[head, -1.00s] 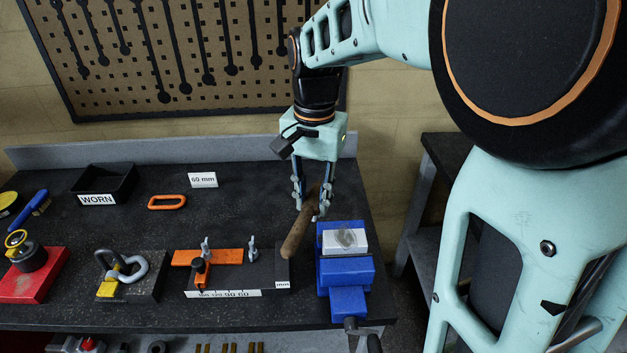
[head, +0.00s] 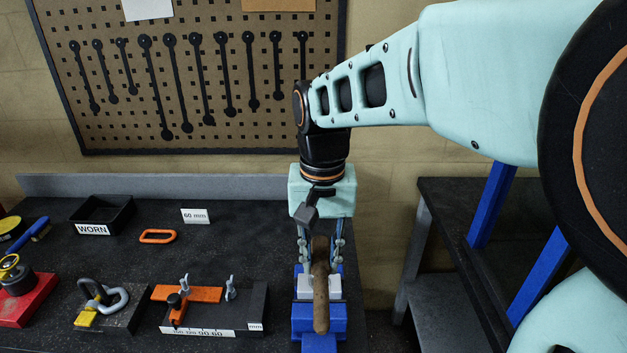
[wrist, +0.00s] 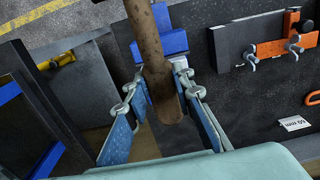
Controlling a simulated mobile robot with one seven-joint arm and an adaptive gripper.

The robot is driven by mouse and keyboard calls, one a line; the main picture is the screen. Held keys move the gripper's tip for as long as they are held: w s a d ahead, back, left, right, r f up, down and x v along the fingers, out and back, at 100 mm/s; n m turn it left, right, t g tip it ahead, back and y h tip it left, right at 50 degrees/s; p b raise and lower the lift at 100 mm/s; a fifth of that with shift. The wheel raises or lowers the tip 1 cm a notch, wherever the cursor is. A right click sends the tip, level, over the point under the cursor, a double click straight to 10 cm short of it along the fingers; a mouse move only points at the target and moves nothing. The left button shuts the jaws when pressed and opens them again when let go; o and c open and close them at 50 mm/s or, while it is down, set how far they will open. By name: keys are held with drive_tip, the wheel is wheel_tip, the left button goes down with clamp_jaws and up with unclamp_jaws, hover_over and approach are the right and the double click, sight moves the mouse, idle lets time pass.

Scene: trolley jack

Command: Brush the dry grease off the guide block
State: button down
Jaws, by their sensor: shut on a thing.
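My gripper (head: 321,256) is shut on a brown wooden-handled brush (head: 320,300) above the blue vise (head: 334,322). The handle points toward the camera and lies across the view of the guide block. The pale guide block (head: 334,288) sits in the vise, showing only at both sides of the handle. Its top and any grease there are hidden. In the wrist view the brush (wrist: 152,60) runs between the two fingers, and part of the vise (wrist: 174,42) shows behind it. I cannot make out the bristles or whether they touch the block.
Left of the vise is a plate with an orange bar (head: 187,294) and wing nuts. Further left are a shackle fixture (head: 103,300), an orange ring (head: 158,236), a 60 mm card (head: 196,216) and a black WORN tray (head: 103,212). A bare strip of bench lies behind them.

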sight(320, 279)
idle(0.3)
drive_tip(key=shift+f+b, duration=2)
drive_tip(key=shift+f, duration=0.9)
drive_tip(key=shift+f+b, duration=0.35)
drive_tip(key=shift+f, duration=0.25)
drive_tip(key=shift+d, duration=0.1)
